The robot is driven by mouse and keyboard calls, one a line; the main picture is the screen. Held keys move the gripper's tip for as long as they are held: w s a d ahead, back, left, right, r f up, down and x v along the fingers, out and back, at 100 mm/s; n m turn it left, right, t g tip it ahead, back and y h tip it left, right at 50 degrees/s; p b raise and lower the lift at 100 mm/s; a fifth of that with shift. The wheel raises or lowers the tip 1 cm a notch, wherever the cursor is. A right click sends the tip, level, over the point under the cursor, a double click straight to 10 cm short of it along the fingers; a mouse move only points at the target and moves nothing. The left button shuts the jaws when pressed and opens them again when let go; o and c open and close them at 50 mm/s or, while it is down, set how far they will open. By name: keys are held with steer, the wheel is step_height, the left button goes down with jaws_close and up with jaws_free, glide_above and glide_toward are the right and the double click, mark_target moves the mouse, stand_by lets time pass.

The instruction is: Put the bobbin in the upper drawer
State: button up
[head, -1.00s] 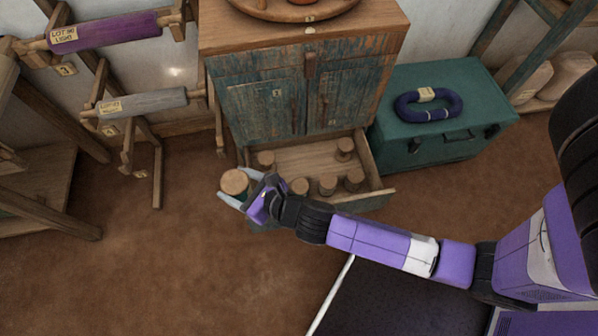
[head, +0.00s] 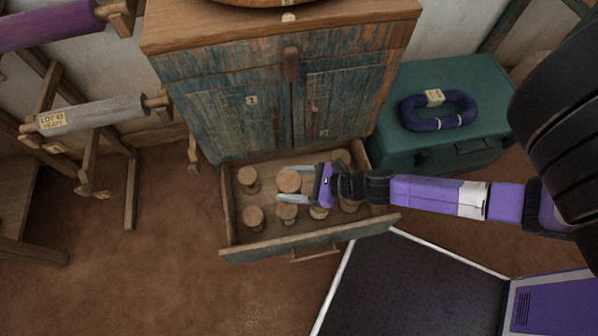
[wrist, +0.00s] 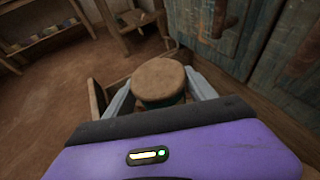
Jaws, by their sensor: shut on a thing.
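My gripper (head: 276,184) is shut on a bobbin (head: 289,180) with a round wooden top. In the wrist view the held bobbin (wrist: 160,82) sits between both fingers, with a dark green band under its top. In the head view it appears over the open drawer (head: 243,250) at the bottom of the worn blue-green cabinet (head: 225,105). I cannot tell its exact height above the drawer floor. Several other bobbins stand in the drawer, one at the left front (head: 253,217) and one at the left back (head: 248,180). My gripper and arm hide part of the drawer's right side.
A teal chest (head: 440,150) with a dark blue coil (head: 438,110) on it stands right of the cabinet. A wooden rack with a grey roll (head: 95,113) and a purple roll (head: 45,25) stands at left. Brown floor before the drawer is clear at left.

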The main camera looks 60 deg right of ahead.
steer(key=s+d+f+n+g+y+b, duration=0.1)
steer(key=s+d+f+n+y+b, duration=0.1)
steer(key=s+d+b, duration=0.45)
steer(key=s+d+f+n+g+y+b, duration=0.1)
steer(key=s+d+f+n+y+b, duration=0.2)
steer(key=d, duration=0.7)
steer(key=w+a+m+b, duration=0.1)
steer(key=w+a+b, duration=0.1)
steer(key=w+a, duration=0.95)
steer(key=shift+h, duration=0.6)
steer(key=shift+w+d+f+b, duration=0.35)
steer(key=shift+f+b, duration=0.5)
steer(key=shift+f, duration=1)
steer(key=shift+w+d+f+b, duration=0.35)
steer(key=shift+f+b, duration=0.5)
steer(key=shift+f, duration=1)
steer(key=shift+w+d+f+b, duration=0.2)
steer(key=shift+w+f+b, duration=0.45)
steer(key=shift+f, duration=1.2)
steer(key=shift+s, duration=0.2)
steer(key=shift+f+b, duration=0.15)
steer(key=shift+b, duration=0.2)
steer(key=o, duration=1.2)
